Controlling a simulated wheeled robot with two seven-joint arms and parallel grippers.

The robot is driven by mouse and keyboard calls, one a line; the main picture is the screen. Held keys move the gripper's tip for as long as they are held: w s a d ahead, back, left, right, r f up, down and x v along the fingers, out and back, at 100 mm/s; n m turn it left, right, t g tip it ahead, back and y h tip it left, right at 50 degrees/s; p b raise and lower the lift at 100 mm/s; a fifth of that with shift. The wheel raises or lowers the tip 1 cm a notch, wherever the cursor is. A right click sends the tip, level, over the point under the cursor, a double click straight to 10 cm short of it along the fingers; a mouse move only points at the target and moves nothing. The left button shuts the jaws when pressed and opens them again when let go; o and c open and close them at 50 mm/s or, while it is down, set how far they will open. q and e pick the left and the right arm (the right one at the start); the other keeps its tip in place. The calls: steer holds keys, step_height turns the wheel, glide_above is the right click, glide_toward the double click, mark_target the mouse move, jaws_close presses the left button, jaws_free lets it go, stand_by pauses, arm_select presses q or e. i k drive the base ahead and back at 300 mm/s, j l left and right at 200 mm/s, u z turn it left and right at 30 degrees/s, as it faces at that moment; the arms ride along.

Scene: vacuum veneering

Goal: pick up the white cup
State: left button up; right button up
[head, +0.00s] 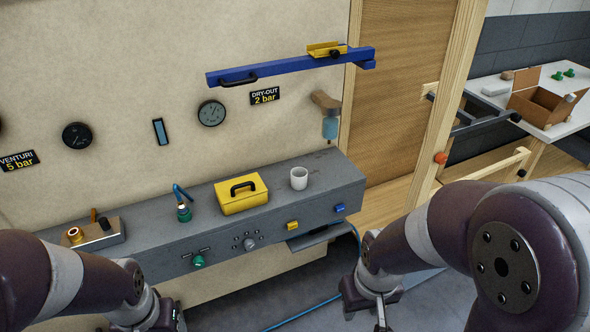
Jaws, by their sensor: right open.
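The white cup (299,179) stands upright on the grey ledge (324,181), near its right end. It is to the right of a yellow box with a black handle. My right gripper (366,318) is at the bottom, below and to the right of the cup, apart from it. It is open and nothing shows between its fingers. My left gripper (155,322) is at the bottom left, well away from the cup. Its fingers are cut off by the picture edge, so its opening is hidden.
The yellow box (241,194) stands close left of the cup. A green fitting with a blue lever (183,206) stands further left. A blue-bowled filter (330,126) hangs behind the cup. A blue bar (290,66) crosses above. Knobs and buttons line the ledge's front.

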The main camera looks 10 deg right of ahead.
mark_target(299, 175)
steer(key=i+l+z, duration=0.2)
steer(key=i+z, duration=0.9)
steer(key=i+j, duration=0.05)
steer(key=i, duration=0.05)
